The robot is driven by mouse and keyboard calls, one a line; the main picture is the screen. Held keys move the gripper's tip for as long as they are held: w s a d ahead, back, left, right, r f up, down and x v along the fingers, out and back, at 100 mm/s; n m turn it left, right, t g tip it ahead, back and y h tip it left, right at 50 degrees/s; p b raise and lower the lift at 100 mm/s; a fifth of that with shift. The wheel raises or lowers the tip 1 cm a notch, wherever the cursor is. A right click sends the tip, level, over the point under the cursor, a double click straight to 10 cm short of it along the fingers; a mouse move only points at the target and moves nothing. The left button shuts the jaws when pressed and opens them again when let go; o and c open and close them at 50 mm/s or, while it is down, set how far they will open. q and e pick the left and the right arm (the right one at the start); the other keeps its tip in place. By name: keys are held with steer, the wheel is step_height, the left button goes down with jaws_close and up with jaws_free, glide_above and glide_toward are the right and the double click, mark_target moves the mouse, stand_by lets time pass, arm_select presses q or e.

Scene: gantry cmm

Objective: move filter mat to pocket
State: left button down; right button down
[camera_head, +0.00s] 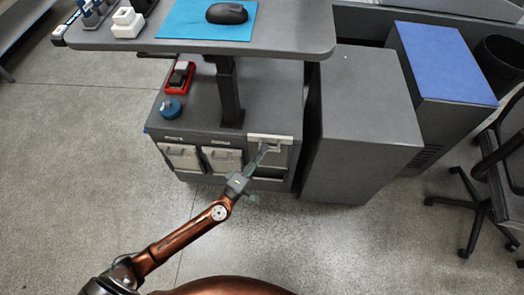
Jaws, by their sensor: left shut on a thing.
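My left gripper (264,150) reaches up from the lower left to the right-hand bay of the low grey cabinet. It is shut on a pale flat piece (285,139), which seems to be the filter mat. The piece lies at the top front edge of that bay. The lower part of the bay (270,172) shows as a darker grey-green recess, partly behind the gripper. I cannot tell how deep the mat sits or whether it touches the bay. My right gripper is out of view.
Two pale panels, left (180,157) and middle (222,160), fill the other bays. A red tray (179,78) and blue round object (171,108) sit on the cabinet. A desk (300,25) overhangs it. A grey block (365,110) stands right. Floor in front is clear.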

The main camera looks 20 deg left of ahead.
mark_target(271, 144)
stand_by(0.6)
arm_select(q)
steer(key=shift+r, duration=0.1)
steer(key=shift+f, duration=0.2)
stand_by(0.4)
steer(key=shift+f+b, duration=0.7)
steer(key=shift+f, duration=0.4)
steer(key=shift+p, duration=0.35)
stand_by(0.5)
steer(key=shift+f, duration=0.15)
steer(key=shift+f+b, duration=0.35)
steer(key=shift+f, duration=0.1)
steer(key=shift+r, duration=0.1)
